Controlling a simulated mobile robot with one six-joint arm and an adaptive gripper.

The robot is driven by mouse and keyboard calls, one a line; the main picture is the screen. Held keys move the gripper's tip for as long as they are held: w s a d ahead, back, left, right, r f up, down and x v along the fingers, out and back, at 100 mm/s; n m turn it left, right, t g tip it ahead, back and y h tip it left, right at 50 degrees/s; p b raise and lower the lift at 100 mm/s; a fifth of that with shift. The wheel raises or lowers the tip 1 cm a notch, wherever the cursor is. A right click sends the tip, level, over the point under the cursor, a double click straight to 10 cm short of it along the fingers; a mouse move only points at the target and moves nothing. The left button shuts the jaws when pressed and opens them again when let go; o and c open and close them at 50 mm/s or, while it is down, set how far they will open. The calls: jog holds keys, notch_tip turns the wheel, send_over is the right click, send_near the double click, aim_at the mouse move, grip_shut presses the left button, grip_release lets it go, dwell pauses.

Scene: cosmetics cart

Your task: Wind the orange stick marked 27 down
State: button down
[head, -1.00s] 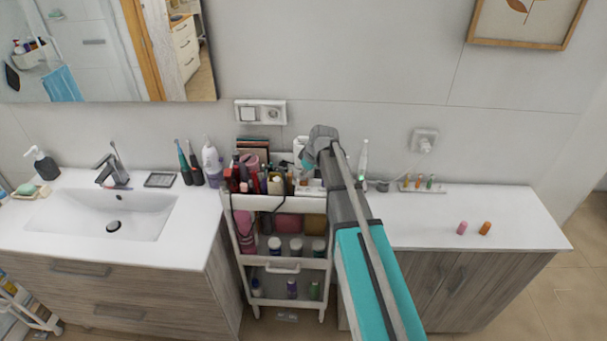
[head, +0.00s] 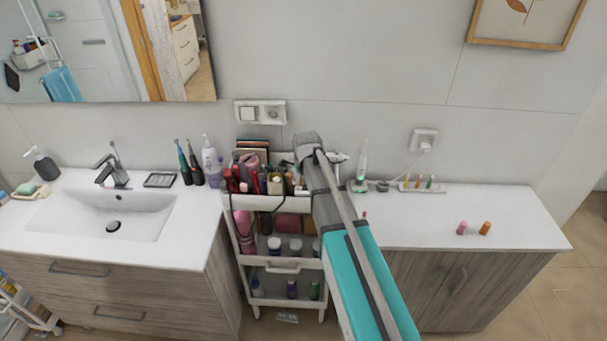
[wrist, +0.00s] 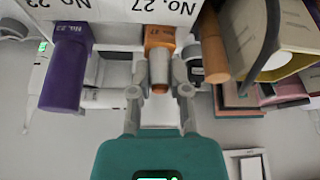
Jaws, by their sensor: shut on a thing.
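In the wrist view, the orange stick marked 27 (wrist: 160,38) has an orange case, a silver collar and a short orange tip showing beyond the collar. My gripper (wrist: 160,76) is shut on it, with one grey finger on each side of the collar. The exact contact points are hard to see. A purple stick marked 23 (wrist: 66,66) is to the left, apart from the fingers. In the head view, my arm covers my gripper, and I cannot pick out the orange stick there.
A brown cylinder (wrist: 213,48) and boxes (wrist: 272,40) crowd the right side of the wrist view. In the head view, the crowded white cart (head: 285,264) stands between the sink counter and the right counter (head: 430,218), which has much clear room.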

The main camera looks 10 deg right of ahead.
jog(key=m+h, duration=0.1)
jog(key=m, duration=0.1)
jog(key=m+h, duration=0.1)
jog(key=m, duration=0.2)
jog(key=shift+g, duration=0.4)
jog(key=shift+m+g+h, duration=0.4)
jog(key=shift+m, duration=1.4)
jog(key=c, duration=0.6)
grip_release()
